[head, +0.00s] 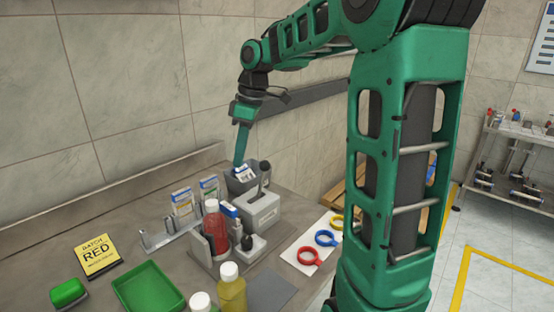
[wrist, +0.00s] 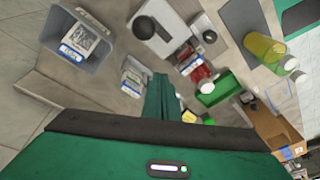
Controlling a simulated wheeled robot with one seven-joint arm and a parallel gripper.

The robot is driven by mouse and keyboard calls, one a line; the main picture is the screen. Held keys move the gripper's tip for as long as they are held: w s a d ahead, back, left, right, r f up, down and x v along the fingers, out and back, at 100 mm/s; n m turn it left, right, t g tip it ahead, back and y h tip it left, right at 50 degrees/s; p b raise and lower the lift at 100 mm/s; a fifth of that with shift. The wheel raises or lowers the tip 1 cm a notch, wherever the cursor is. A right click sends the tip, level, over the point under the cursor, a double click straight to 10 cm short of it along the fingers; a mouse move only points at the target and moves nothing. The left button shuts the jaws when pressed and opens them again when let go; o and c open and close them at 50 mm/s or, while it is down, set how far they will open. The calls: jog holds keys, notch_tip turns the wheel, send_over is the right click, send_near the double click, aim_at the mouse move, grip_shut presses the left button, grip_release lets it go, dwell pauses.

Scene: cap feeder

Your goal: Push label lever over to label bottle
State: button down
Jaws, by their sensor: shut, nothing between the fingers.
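A red bottle (head: 214,226) stands in a grey fixture on the bench. A blue-and-white label piece (head: 229,210) and a small black knob (head: 247,243) are beside it. The wrist view also shows the red bottle (wrist: 201,73) and this knob (wrist: 210,37). Behind them a light grey box (head: 262,212) carries a second, upright lever with a dark knob (head: 265,168). I cannot tell for certain which is the label lever. My gripper (head: 238,163) is shut and empty, pointing down by a grey bin holding label cards, apart from both levers.
The grey bin (wrist: 103,53) is near my fingers. Label packs (head: 182,203) stand in a rack. A green tray (head: 148,290), a yellow BATCH RED sign (head: 97,256), a yellow bottle (head: 232,295) and coloured rings (head: 308,257) lie toward the front. A wall is behind.

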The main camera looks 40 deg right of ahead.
jog(key=s+d+r+m+t+y, duration=0.2)
jog(key=s+d+m, duration=0.1)
jog(key=d, duration=0.7)
jog(key=s+d+r+m+t+y, duration=0.1)
jog(key=s+d+m, duration=0.3)
jog(key=d, duration=0.6)
jog(key=shift+r+m+t+y, duration=0.4)
jog(key=shift+r+m+t, duration=0.05)
jog(key=shift+m+t, duration=0.05)
jog(key=w+a+f, duration=0.4)
jog(key=a+f, duration=0.3)
jog(key=a, duration=0.1)
jog(key=shift+a, duration=0.4)
